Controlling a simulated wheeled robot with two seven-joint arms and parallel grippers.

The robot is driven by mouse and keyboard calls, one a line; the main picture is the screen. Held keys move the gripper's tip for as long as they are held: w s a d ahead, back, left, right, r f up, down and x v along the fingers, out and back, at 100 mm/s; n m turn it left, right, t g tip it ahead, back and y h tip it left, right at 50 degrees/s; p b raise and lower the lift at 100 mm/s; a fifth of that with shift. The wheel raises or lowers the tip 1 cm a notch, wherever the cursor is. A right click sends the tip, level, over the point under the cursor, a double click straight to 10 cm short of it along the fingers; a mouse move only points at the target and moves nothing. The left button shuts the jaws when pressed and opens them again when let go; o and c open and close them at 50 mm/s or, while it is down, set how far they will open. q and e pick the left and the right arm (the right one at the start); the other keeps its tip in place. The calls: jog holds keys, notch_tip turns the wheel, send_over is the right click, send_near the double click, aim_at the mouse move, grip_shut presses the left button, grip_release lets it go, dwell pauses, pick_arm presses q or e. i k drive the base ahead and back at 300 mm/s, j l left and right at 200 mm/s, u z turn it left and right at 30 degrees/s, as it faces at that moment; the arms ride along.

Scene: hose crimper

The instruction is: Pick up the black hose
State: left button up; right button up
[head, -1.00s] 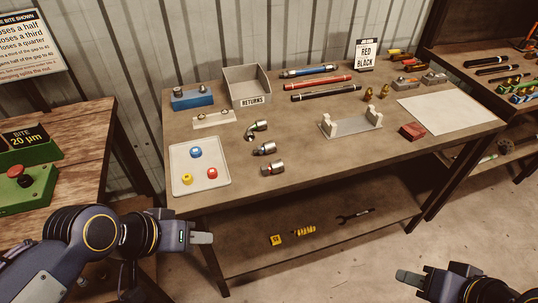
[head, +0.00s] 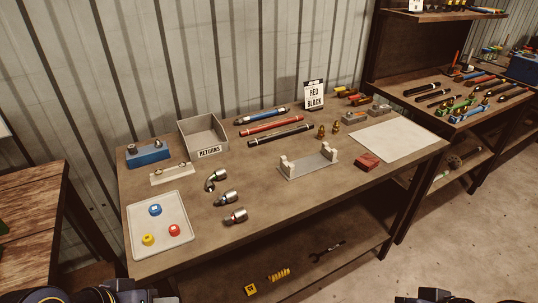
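In the head view the black hose (head: 281,135) lies on the workbench (head: 270,205), towards its back. It is nearest the front of a row with a red hose (head: 271,126) and a blue hose (head: 262,116) behind it. My arms show only at the bottom edge, left and right of the bench. The fingertips of both grippers are out of the picture. Neither arm is near the black hose.
A grey returns bin (head: 203,137) stands left of the hoses. A grey cradle (head: 308,162) is in front, with a red block (head: 367,161) to its right. A tray (head: 160,225) with coloured caps is at front left. A second shelf bench (head: 450,110) stands at right.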

aim_at(263, 140)
jog(key=l+u, duration=0.15)
jog(key=u, duration=1.05)
jog(key=l+u, duration=0.35)
jog(key=l, duration=0.15)
jog(key=k+l+u, duration=0.1)
jog(key=l+u, duration=0.25)
jog(key=l, duration=0.15)
jog(key=k+l+u, duration=0.1)
jog(key=l+u, duration=0.25)
jog(key=l, duration=0.15)
jog(key=l+u, duration=0.1)
jog(key=l, duration=1)
